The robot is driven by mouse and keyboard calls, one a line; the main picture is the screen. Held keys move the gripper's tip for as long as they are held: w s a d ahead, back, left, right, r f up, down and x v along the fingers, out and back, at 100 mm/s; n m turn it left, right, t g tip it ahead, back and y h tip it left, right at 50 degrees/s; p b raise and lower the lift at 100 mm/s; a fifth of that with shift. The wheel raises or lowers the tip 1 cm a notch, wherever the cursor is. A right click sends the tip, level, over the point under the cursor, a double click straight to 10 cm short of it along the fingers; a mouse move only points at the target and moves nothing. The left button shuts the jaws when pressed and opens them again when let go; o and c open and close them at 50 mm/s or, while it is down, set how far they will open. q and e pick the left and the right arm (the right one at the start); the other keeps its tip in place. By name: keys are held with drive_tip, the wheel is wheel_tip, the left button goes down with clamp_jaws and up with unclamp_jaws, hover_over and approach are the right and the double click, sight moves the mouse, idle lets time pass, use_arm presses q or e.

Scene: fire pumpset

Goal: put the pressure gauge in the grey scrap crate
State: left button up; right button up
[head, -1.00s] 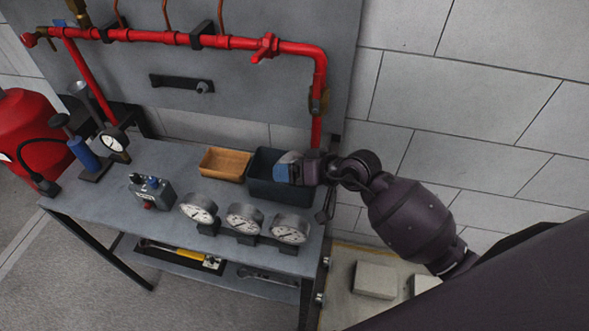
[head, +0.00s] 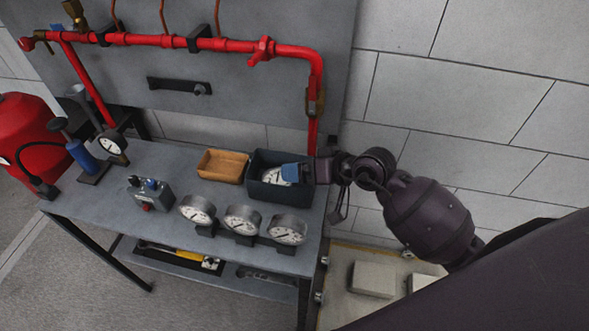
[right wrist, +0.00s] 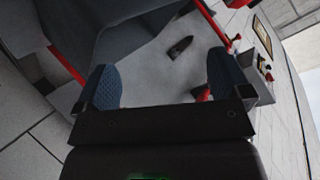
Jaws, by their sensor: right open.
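A pressure gauge (head: 273,176) with a white dial shows inside the dark grey crate (head: 283,193), face up, partly hidden by my right gripper's blue finger. My right gripper (head: 291,173) is over the right side of the crate. In the right wrist view its two blue fingers (right wrist: 165,84) are spread apart with nothing between them. My left gripper is not in view.
A tan wooden tray (head: 223,166) stands left of the crate. Three more gauges (head: 241,220) stand along the bench's front edge. A grey box with knobs (head: 150,194) and a blue hand pump (head: 82,156) are further left. Red pipe (head: 230,44) runs behind.

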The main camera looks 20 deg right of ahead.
drive_tip(key=s+d+r+m+t+y, duration=0.15)
drive_tip(key=s+m, duration=0.25)
drive_tip(key=m, duration=0.5)
drive_tip(key=s+d+r+m+t+y, duration=0.1)
drive_tip(key=s+r+m+t+y, duration=0.2)
drive_tip(key=m, duration=0.5)
drive_tip(key=s+d+f+m+t+h, duration=0.1)
drive_tip(key=d+f+m+h, duration=0.2)
drive_tip(key=m, duration=0.9)
drive_tip(key=s+d+f+m+t+h, duration=0.1)
drive_tip(key=f+m+h, duration=0.25)
drive_tip(key=m, duration=0.75)
drive_tip(key=s+d+f+m+t+h, duration=0.2)
drive_tip(key=m+h, duration=0.2)
drive_tip(key=m, duration=0.8)
drive_tip(key=s+f+m+g+h, duration=0.1)
drive_tip(key=s+f+m+g, duration=0.2)
drive_tip(key=f+m, duration=0.3)
drive_tip(key=s+f+m+g+h, duration=0.1)
drive_tip(key=s+f+m+g, duration=0.2)
drive_tip(key=m, duration=1)
wheel_tip(320, 180, down, 3)
drive_tip(key=shift+s+a+m, duration=0.25)
drive_tip(key=shift+s+m, duration=0.15)
drive_tip(key=shift+s, duration=0.6)
